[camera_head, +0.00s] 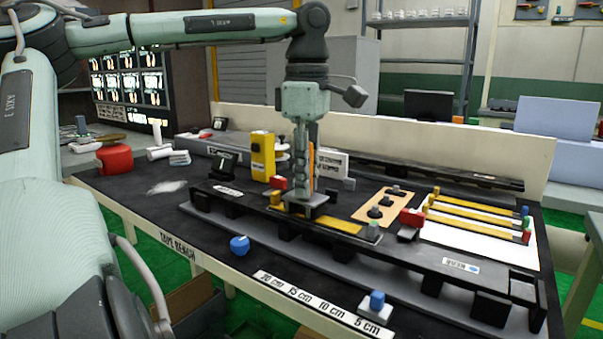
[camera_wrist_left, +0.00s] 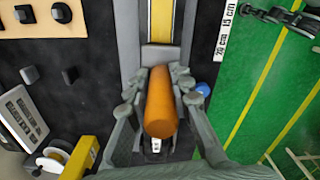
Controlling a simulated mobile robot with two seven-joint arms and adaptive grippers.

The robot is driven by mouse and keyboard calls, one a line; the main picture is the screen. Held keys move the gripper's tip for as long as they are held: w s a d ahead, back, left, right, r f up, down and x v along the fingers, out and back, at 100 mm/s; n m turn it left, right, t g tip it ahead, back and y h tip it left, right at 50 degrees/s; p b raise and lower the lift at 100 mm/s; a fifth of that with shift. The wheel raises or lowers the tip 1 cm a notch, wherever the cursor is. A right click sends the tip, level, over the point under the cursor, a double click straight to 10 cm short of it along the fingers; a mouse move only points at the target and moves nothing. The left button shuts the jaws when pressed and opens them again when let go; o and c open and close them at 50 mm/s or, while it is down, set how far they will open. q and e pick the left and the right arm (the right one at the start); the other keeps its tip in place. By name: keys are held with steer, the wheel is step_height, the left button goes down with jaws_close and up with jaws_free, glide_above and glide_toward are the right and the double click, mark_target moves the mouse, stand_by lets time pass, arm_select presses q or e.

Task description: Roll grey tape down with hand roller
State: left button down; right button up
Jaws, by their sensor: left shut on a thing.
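My left gripper (camera_head: 303,190) points straight down over the long dark rail (camera_head: 440,262) on the bench. It is shut on the hand roller, whose orange handle (camera_head: 311,155) shows beside the fingers. In the left wrist view the orange handle (camera_wrist_left: 161,103) stands between the two grey fingers (camera_wrist_left: 160,95). The roller's lower end is mostly hidden by the gripper; I cannot tell whether it touches the rail. A yellow strip (camera_head: 340,222) lies along the rail and runs away from the handle in the wrist view (camera_wrist_left: 162,22). I cannot make out the grey tape for certain. My right gripper is not in view.
A yellow tape dispenser (camera_head: 262,155) stands behind the rail. A wooden board with black knobs (camera_head: 384,205) and a white sheet with yellow strips (camera_head: 480,236) lie to the right. A blue object (camera_head: 239,245) and a length scale (camera_head: 322,304) are near the front edge.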

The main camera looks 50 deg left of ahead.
arm_select(q)
steer(key=shift+w+d+f+p, duration=0.1)
steer(key=shift+w+d+p, duration=0.15)
steer(key=shift+d, duration=0.45)
steer(key=shift+w+d+f+p, duration=0.15)
steer(key=shift+d+p, duration=0.15)
steer(key=shift+d, duration=0.4)
steer(key=shift+w+d+p, duration=0.1)
steer(key=shift+w+d, duration=0.15)
steer(key=shift+d, duration=0.45)
steer(key=shift+w+d+p, duration=0.15)
steer(key=shift+w+d, duration=0.05)
steer(key=shift+d, duration=0.5)
steer(key=shift+w+d+p, duration=0.1)
steer(key=shift+w+d, duration=0.15)
steer(key=shift+d, duration=0.45)
steer(key=shift+a, duration=0.1)
steer(key=shift+s+a, duration=0.2)
steer(key=shift+a, duration=0.5)
steer(key=shift+s+a, duration=0.25)
steer(key=shift+a, duration=0.4)
steer(key=shift+s+a, duration=0.2)
steer(key=shift+a, duration=0.5)
steer(key=shift+s+a, duration=0.25)
steer(key=shift+a, duration=0.45)
steer(key=shift+s+a, duration=0.2)
steer(key=shift+a, duration=0.55)
steer(key=shift+s+a, duration=0.25)
steer(key=shift+a, duration=0.45)
